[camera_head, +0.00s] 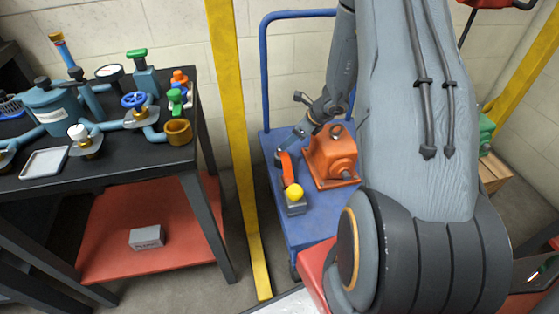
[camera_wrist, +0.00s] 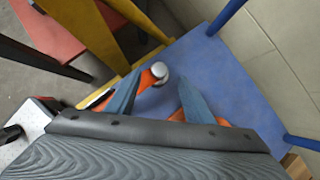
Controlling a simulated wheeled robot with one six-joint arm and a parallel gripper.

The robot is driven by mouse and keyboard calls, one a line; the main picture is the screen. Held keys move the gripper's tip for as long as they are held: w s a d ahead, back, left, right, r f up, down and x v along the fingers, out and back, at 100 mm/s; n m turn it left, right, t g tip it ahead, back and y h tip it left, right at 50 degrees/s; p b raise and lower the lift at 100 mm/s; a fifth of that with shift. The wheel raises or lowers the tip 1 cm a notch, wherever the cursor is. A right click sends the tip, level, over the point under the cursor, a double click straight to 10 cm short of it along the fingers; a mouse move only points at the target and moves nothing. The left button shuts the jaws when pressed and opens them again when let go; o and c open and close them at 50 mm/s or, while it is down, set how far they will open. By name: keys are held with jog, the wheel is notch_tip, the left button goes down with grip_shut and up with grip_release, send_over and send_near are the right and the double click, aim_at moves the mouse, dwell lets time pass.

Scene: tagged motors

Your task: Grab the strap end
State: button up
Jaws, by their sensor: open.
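An orange strap (camera_head: 287,168) stands on the blue cart, with a grey upper end and a yellow ball at its lower end on a grey block (camera_head: 296,207). My gripper (camera_head: 297,138) is above the cart beside the strap's upper end. In the wrist view my gripper (camera_wrist: 162,78) is open, its two blue-grey fingers apart. An orange piece with a round pale grey end (camera_wrist: 160,69), which looks like the strap end, shows between and just beyond the fingertips. Contact cannot be told. The fingers and gripper body hide part of the strap.
An orange motor (camera_head: 332,157) sits on the blue cart (camera_head: 262,187), close right of the strap. A yellow post (camera_head: 236,130) stands left of the cart. A black workbench (camera_head: 100,170) with pipes and valves is farther left. The cart's blue handle (camera_head: 264,75) rises behind.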

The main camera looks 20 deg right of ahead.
aim_at(281, 155)
jog(key=x, duration=0.7)
jog(key=shift+w+a+f, duration=0.15)
jog(key=shift+f, duration=0.15)
grip_shut()
